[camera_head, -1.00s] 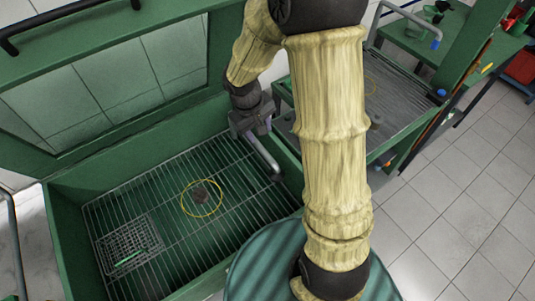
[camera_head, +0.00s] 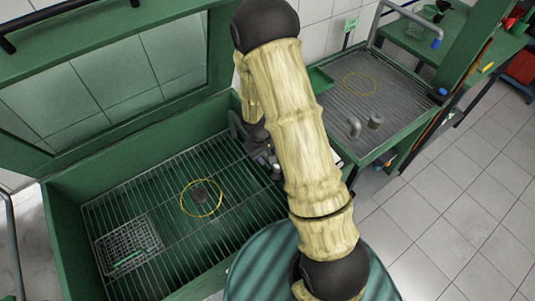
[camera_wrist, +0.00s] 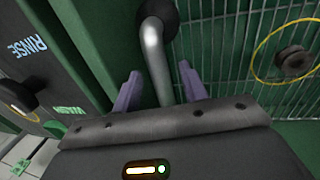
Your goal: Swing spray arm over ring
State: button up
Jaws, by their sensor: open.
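The spray arm is a bent grey metal pipe. In the wrist view the spray arm (camera_wrist: 153,52) runs down from a dark round fitting, between the two purple fingers of my gripper (camera_wrist: 159,88). The fingers are open, one on each side of the pipe; I cannot tell whether either touches it. In the head view my gripper (camera_head: 263,152) is at the right wall of the green washer, largely hidden by my arm. The yellow ring (camera_head: 183,197) lies on the washer grate left of my gripper, with a small dark part (camera_head: 201,194) inside it.
The green washer's grate (camera_head: 230,210) also bears a mesh basket (camera_head: 112,247) with a green item. Its windowed lid (camera_head: 120,75) stands open behind. To the right is a tray (camera_head: 385,105) with another yellow ring (camera_head: 346,83). A panel marked RINSE (camera_wrist: 28,50) is beside my gripper.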

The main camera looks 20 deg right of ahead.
grip_shut()
jog(key=shift+a, duration=0.15)
